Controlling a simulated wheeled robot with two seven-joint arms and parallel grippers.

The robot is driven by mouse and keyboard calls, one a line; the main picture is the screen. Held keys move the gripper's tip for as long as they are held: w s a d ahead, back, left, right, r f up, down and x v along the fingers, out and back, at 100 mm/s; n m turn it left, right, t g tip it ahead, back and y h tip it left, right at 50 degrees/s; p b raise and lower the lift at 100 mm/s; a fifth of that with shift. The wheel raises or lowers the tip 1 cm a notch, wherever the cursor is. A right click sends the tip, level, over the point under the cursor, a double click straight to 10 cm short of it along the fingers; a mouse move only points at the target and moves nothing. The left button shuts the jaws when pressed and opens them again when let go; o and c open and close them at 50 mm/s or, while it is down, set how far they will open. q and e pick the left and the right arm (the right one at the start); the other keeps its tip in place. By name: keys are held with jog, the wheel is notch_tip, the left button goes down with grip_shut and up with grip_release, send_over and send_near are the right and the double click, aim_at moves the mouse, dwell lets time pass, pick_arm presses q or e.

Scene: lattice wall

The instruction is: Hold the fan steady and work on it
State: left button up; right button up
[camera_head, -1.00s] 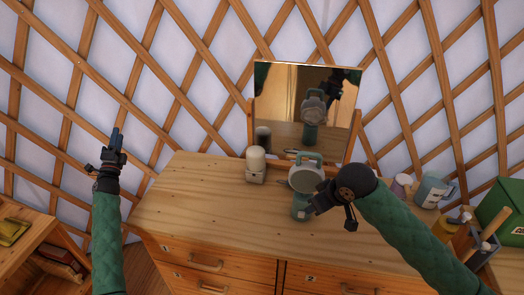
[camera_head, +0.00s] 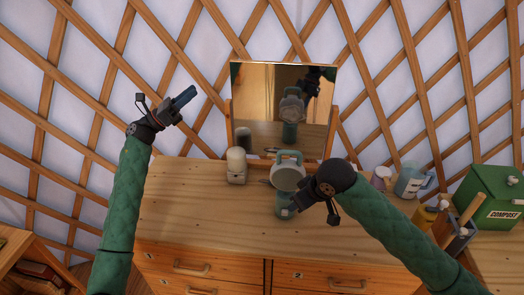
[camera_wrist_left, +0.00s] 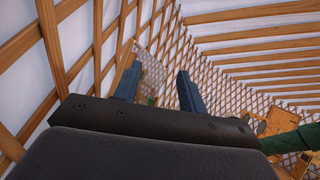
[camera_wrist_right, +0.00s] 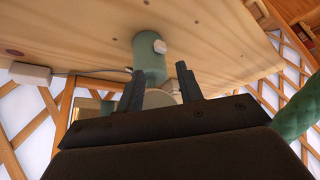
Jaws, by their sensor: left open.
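The fan (camera_head: 288,172) is pale green with a round head, a loop handle on top and a cylindrical lower body. It stands upright on the dresser top (camera_head: 190,205) in front of the mirror. My right gripper (camera_head: 296,205) is at the fan's lower part from the right. In the right wrist view the green body (camera_wrist_right: 146,55) shows behind its fingertips, and part of the pale head lies between the fingers; I cannot tell whether they clamp it. My left gripper (camera_head: 186,94) is open and empty, raised left of the mirror. Its two blue fingers (camera_wrist_left: 157,85) stand apart.
The mirror (camera_head: 282,105) stands behind the fan. A white-topped jar (camera_head: 236,165) is left of it. The dresser's left part is clear.

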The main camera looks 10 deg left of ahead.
pick_arm(q)
jog(key=s+d+f+m+g, duration=0.1)
jog(key=d+f+m+g, duration=0.15)
jog(key=d, duration=0.35)
jog(key=s+d+f+m+g, duration=0.2)
jog(key=d+m+g, duration=0.15)
jog(key=d, duration=0.25)
jog(key=m+g+y, duration=0.3)
jog(key=m+g, duration=0.2)
jog(key=g, duration=0.1)
send_near(282, 152)
jog(key=d, duration=0.5)
jog(key=shift+w+d+f, duration=0.15)
jog(key=shift+d, duration=1.05)
jog(key=shift+w+d+f, duration=0.1)
jog(key=shift+d, duration=1.05)
jog(key=shift+w+d+f, duration=0.15)
jog(key=shift+d, duration=1.05)
grip_shut()
